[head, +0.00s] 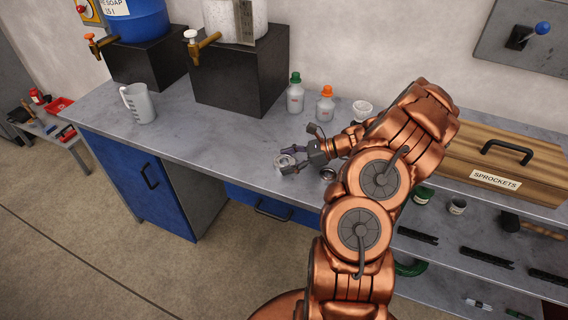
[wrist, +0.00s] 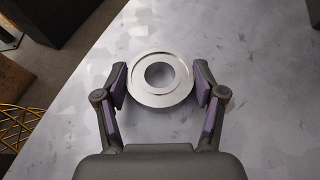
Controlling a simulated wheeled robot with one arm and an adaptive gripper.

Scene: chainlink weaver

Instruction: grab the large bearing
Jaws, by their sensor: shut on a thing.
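The large bearing is a shiny silver ring with a wide central hole. In the wrist view the bearing (wrist: 160,96) sits between the two purple-padded fingers of my gripper (wrist: 160,88), which are shut on its left and right sides. In the head view the bearing (head: 284,162) shows at the tips of my gripper (head: 288,160), over the front part of the grey counter (head: 220,140). I cannot tell if it touches the counter or is just above it. A second metal ring (head: 327,174) lies to the right, partly hidden by my arm.
A green-capped bottle (head: 295,97), an orange-capped bottle (head: 326,107) and a white cup (head: 362,109) stand behind my gripper. A black block (head: 235,85) and a jug (head: 138,104) stand left. A wooden sprockets box (head: 500,165) is right. The counter left of my gripper is clear.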

